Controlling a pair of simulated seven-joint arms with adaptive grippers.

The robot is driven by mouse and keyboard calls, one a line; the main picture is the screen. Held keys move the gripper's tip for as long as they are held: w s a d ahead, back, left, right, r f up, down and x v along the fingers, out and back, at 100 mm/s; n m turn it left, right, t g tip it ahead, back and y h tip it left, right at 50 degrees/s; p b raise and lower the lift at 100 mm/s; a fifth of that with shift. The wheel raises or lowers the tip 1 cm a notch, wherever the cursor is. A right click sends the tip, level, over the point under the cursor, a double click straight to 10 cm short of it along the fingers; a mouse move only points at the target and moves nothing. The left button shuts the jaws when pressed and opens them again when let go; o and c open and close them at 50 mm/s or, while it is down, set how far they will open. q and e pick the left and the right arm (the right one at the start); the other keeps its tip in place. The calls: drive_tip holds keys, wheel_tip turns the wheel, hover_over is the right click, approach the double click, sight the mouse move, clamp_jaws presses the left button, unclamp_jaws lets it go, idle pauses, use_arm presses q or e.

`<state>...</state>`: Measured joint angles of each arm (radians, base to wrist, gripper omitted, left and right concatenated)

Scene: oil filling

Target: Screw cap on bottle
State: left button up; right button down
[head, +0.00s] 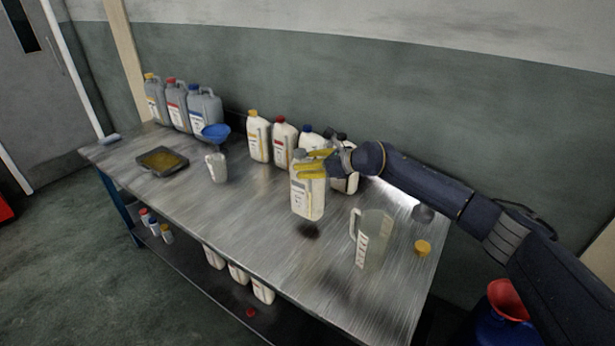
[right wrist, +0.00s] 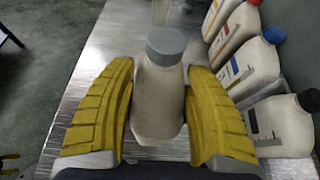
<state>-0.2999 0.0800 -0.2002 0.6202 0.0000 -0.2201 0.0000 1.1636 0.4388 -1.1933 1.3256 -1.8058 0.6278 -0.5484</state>
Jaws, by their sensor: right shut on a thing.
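A cream bottle (head: 308,198) hangs upright above the middle of the table, with a dark shadow below it. My right gripper (head: 315,166) is shut on its upper part. In the right wrist view the bottle (right wrist: 158,105) is between the two yellow fingers, with a grey cap (right wrist: 165,45) on its top. Whether that cap is tight cannot be told. A yellow cap (head: 422,247) lies on the table at the right. A small yellow and dark piece at the lower left edge of the right wrist view may be my left gripper; its jaws are not clear.
A clear jug (head: 372,240) stands right of the held bottle. Several capped bottles (head: 258,138) line the back of the table (head: 260,230). The front middle is clear.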

idle(0.3)
drive_tip(key=shift+f, duration=2.1)
drive_tip(key=c, duration=0.5)
unclamp_jaws()
drive_tip(key=shift+f, duration=0.15)
drive_tip(key=v, duration=1.2)
